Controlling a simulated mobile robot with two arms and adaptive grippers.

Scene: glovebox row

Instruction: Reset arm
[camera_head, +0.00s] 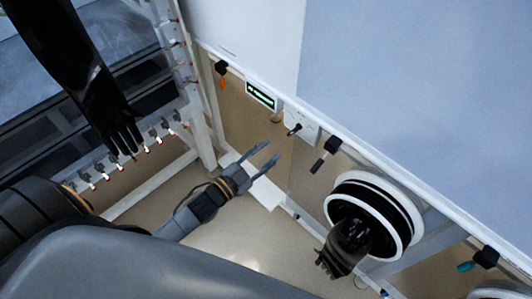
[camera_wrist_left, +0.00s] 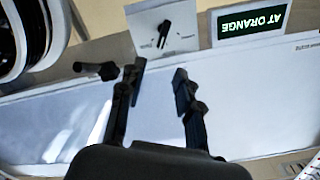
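My left gripper (camera_head: 263,158) reaches in from the lower left in the head view and hangs in front of the glovebox frame. Its two fingers are apart, with nothing between them. In the left wrist view the gripper (camera_wrist_left: 157,82) also shows open and empty, with a white panel behind the fingers. My right gripper is in neither view.
A glove port with a black glove (camera_head: 345,245) is right of my left gripper. Another long black glove (camera_head: 118,125) hangs at upper left. A lit green display (camera_head: 261,95) and a white switch plate (camera_head: 300,124) are above the gripper. Open floor (camera_head: 235,245) shows below.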

